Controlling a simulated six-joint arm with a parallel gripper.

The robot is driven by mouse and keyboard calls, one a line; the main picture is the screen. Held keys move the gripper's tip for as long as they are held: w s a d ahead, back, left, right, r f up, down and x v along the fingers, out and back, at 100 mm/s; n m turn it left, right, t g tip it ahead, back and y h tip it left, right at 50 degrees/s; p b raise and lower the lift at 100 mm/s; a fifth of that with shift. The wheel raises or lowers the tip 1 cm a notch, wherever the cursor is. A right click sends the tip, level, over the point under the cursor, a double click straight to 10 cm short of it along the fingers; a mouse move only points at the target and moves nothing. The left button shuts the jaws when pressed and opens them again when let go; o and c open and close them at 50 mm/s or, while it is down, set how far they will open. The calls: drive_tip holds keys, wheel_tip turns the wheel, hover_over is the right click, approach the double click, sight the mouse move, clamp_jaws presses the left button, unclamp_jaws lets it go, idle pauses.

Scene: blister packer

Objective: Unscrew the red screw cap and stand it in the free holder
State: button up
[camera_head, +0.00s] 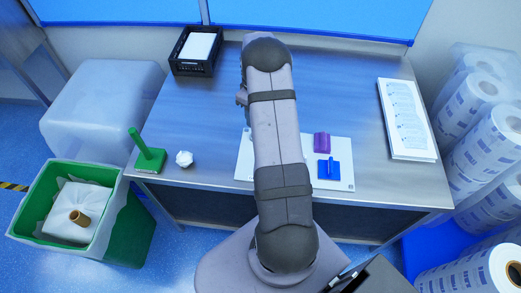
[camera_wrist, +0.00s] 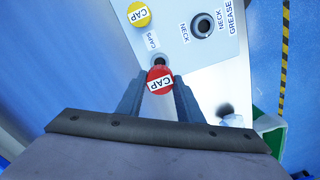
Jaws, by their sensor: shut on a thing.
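In the wrist view my gripper (camera_wrist: 159,88) has its two fingers closed on the red screw cap (camera_wrist: 159,79), its lettered round top facing the camera. The cap is close to a small dark round spot (camera_wrist: 160,62) on the grey plate (camera_wrist: 178,62), by the word CAPS. I cannot tell if the cap touches the plate. A yellow cap (camera_wrist: 139,14) stands on the other side of that word. A dark ring with an open centre (camera_wrist: 202,25) lies beside the word NECK, with no cap on it. In the head view my arm hides the gripper and red cap.
On the steel table (camera_head: 215,110) are a white board (camera_head: 244,165) with purple (camera_head: 322,142) and blue (camera_head: 329,169) pieces, a green stand (camera_head: 150,158), a white crumpled thing (camera_head: 184,158), a black tray (camera_head: 180,66) and a white tray (camera_head: 412,153). The back middle-right is clear.

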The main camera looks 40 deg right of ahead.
drive_tip(key=shift+f, duration=0.1)
drive_tip(key=shift+f+b, duration=1.95)
drive_tip(key=shift+f, duration=0.85)
drive_tip(key=shift+f+b, duration=0.95)
drive_tip(key=shift+f, duration=0.35)
drive_tip(key=o, duration=1.3)
drive_tip(key=shift+r, duration=0.15)
wheel_tip(320, 180, up, 6)
drive_tip(key=shift+r+b, duration=0.2)
drive_tip(key=shift+b, duration=0.95)
drive_tip(key=shift+r, duration=0.4)
